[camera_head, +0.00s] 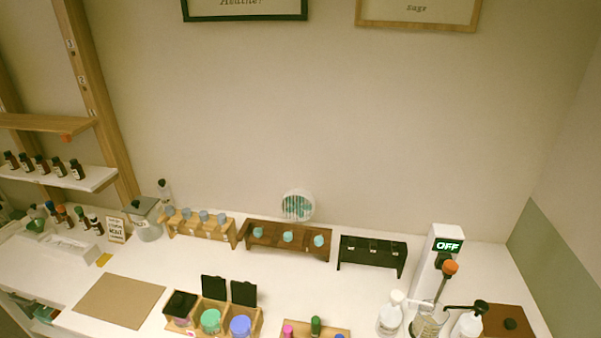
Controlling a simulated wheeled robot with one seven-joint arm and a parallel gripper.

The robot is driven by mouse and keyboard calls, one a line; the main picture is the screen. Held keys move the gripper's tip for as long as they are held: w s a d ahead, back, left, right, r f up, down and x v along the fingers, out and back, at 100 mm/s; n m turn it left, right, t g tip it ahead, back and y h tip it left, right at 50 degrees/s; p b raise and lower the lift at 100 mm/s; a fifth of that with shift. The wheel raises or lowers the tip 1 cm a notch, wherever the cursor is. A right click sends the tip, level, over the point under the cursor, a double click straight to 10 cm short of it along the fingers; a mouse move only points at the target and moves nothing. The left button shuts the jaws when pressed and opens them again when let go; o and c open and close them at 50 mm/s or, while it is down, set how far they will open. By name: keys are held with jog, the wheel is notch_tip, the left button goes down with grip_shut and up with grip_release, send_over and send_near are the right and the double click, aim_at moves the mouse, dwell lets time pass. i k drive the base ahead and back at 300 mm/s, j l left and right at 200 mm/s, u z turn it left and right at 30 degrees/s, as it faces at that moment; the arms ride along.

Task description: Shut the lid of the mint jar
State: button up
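A wooden rack (257,325) with three jars stands at the front edge of the picture, left of centre. The middle jar (210,320) has a green, mint-coloured top; I take it as the mint jar, but no label is readable. A black lid (214,288) stands upright behind it, so it looks open. The right jar (240,325) is blue, with another black lid (244,293) upright behind it. My gripper is not in view.
A brown mat (118,301) lies left of the rack. A wooden board (300,327) with small coloured bottles is to its right. Bottle racks (203,231) line the back. A white dispenser reading OFF (432,270), pump bottles (390,315) and a glass beaker (428,322) stand at right.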

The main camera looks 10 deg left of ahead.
aim_at(214, 288)
jog(key=u, duration=1.7)
jog(key=i+j+u, duration=0.1)
jog(key=i+u, duration=0.15)
jog(key=u, duration=0.15)
jog(key=i+u, duration=0.35)
jog(key=i+l+u, duration=0.1)
jog(key=u, duration=0.3)
jog(key=i, duration=0.1)
